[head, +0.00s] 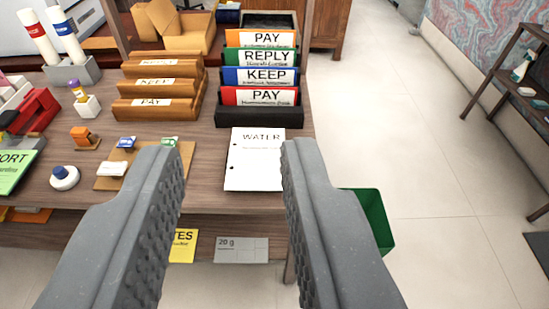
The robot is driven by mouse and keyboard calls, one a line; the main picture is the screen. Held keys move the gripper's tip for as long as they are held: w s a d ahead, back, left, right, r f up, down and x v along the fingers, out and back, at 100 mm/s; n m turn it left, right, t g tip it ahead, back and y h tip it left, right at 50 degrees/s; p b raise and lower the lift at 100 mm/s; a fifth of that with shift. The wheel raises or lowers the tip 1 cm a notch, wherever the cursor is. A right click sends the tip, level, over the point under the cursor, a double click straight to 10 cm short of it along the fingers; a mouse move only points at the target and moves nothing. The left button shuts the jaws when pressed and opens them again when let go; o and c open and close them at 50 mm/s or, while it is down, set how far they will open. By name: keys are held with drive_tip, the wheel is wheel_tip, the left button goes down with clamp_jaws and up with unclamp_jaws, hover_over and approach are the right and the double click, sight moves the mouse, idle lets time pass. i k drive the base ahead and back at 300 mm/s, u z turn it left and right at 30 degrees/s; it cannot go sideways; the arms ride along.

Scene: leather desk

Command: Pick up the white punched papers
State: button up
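The white punched papers (254,172) lie flat on the wooden desk near its right front part. They are headed "WATER" and have punch holes along the left edge. My gripper (228,150) is open and empty, with its two grey textured fingers reaching up from the bottom of the head view. The papers appear between the fingertips, nearer the right one, and look to be beyond them. The right fingertip is close to the papers' right edge in the picture; I cannot tell the exact gap in depth.
A black rack (259,116) of coloured PAY, REPLY and KEEP folders stands just behind the papers. Wooden trays (157,107) stand to its left. A small brown board (112,180) with small items lies left of the papers. A green bin (374,221) stands beyond the desk's right edge.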

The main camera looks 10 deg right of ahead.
sight(255, 159)
drive_tip(key=u, duration=2)
drive_tip(key=k, duration=1.15)
drive_tip(key=z, duration=1.1)
drive_tip(key=i, duration=1)
drive_tip(key=u, duration=0.1)
